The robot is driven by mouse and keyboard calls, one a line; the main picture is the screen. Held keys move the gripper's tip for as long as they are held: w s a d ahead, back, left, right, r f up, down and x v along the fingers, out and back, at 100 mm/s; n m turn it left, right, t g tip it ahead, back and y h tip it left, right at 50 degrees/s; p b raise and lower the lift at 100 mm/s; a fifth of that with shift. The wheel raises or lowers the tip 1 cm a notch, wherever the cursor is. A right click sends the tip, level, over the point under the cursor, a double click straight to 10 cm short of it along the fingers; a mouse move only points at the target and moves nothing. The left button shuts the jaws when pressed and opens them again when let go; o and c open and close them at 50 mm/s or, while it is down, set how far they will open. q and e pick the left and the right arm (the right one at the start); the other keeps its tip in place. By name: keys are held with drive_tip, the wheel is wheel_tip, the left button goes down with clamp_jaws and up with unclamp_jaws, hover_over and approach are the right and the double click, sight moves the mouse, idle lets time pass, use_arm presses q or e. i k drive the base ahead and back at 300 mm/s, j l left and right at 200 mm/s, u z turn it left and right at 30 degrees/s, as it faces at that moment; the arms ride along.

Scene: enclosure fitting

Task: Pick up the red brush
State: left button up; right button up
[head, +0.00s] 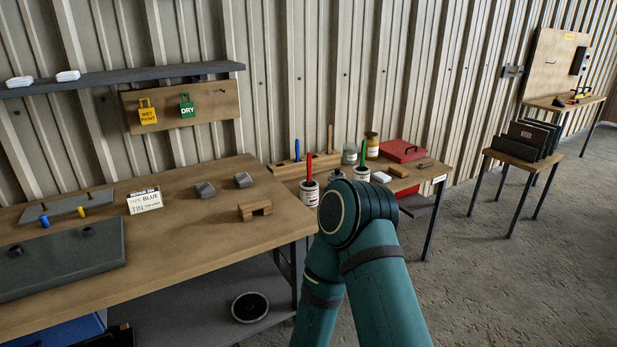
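The red brush (309,167) shows as an upright red handle standing in a white tin (309,194) on the back table (428,173). Its lower end is hidden inside the tin. One of my teal arms rises in front, its rounded joint just right of the tin and covering part of that table. Neither of my grippers can be seen.
A blue handle (297,149) stands in a wooden rack behind. A green-handled brush (363,153) stands in another tin (361,173). A red case (402,150) lies at the back right. The near workbench (200,235) holds grey blocks, a wooden bridge-shaped block and a sign.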

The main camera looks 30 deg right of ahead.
sight(310, 183)
drive_tip(key=z, duration=1.3)
drive_tip(key=i+l, duration=0.2)
drive_tip(key=i, duration=0.35)
drive_tip(key=i+l, duration=0.2)
drive_tip(key=i, duration=0.35)
drive_tip(key=i+l, duration=0.25)
drive_tip(key=i, duration=0.25)
